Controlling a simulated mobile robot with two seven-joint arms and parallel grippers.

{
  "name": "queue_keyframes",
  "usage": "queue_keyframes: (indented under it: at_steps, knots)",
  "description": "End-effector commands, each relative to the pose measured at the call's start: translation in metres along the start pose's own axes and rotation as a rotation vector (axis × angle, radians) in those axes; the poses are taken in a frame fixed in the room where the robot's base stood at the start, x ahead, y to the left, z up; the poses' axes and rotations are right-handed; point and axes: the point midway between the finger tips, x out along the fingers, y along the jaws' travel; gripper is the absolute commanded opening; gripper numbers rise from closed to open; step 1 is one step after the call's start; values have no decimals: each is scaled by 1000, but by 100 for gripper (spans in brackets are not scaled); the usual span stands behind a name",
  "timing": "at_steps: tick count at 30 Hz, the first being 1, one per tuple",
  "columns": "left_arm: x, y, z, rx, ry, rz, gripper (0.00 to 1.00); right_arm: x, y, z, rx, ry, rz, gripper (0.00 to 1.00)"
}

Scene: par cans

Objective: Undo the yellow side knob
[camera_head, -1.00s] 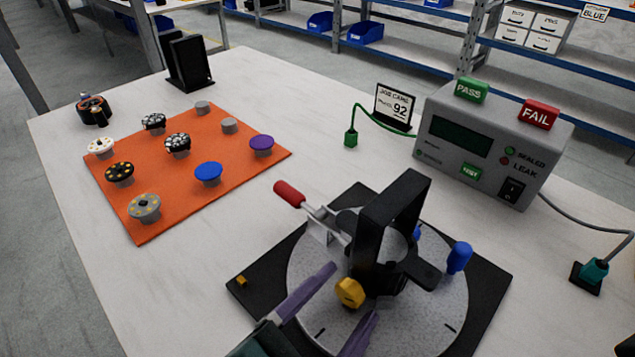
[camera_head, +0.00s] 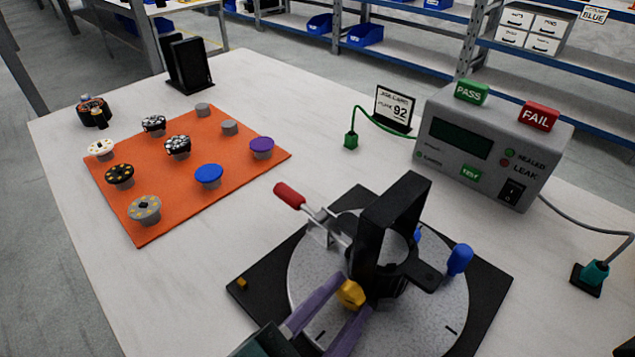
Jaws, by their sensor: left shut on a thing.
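The yellow side knob (camera_head: 350,294) sits low on the near side of the black fixture frame (camera_head: 388,225). The fixture stands on a round speckled grey plate (camera_head: 430,325) over a black base. My left gripper (camera_head: 348,298) comes in from the bottom with two purple fingers, one on each side of the yellow knob. It is shut on the knob, and the fingers hide part of it. My right gripper is not in view.
A red-handled lever (camera_head: 289,195) sticks out at the fixture's left, and a blue knob (camera_head: 459,259) is at its right. A grey tester box (camera_head: 490,145) stands behind right. An orange mat (camera_head: 190,205) with several round parts lies left.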

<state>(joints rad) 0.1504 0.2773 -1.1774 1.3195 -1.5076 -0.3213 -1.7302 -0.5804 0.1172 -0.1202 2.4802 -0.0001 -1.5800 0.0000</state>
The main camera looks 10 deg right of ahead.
Motion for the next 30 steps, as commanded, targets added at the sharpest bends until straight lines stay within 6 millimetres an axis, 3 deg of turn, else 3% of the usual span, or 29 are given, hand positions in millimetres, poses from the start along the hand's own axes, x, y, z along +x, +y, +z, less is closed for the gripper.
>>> queue_keyframes:
  at_steps: [11,30]
  knots:
    - [0,1,0,-62,1,-25,0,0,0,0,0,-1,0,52]
    - [1,5,-2,-466,0,-192,0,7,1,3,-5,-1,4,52]
